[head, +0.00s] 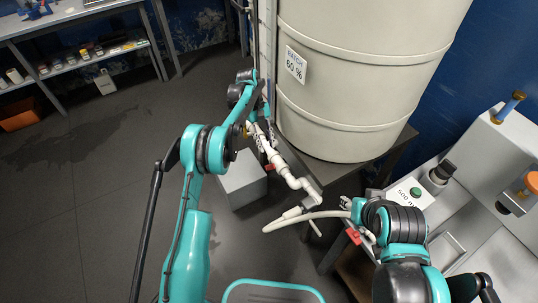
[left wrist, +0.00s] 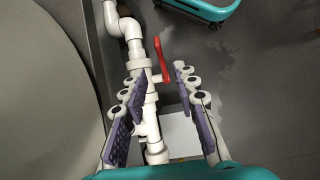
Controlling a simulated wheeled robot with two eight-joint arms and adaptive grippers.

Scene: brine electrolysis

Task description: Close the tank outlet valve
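The tank outlet valve is on the white pipe (left wrist: 134,52) beside the tank. Its red lever (left wrist: 160,58) runs roughly along the pipe in the left wrist view. In the head view the red lever (head: 271,167) shows small, just below my left gripper (head: 263,138). My left gripper's fingers (left wrist: 158,74) are open, with the pipe and lever seen between them; I see no clear contact on the lever. My right gripper (head: 347,204) is partly hidden by its own arm, near the end of a pale hose (head: 310,215); its finger state is unclear.
The large beige tank (head: 355,75) stands on a dark stand (head: 397,150). A second red handle (head: 353,236) is near my right arm. A grey block (head: 243,180) is below the pipe. A grey bench machine (head: 485,165) is at right. Floor at left is clear.

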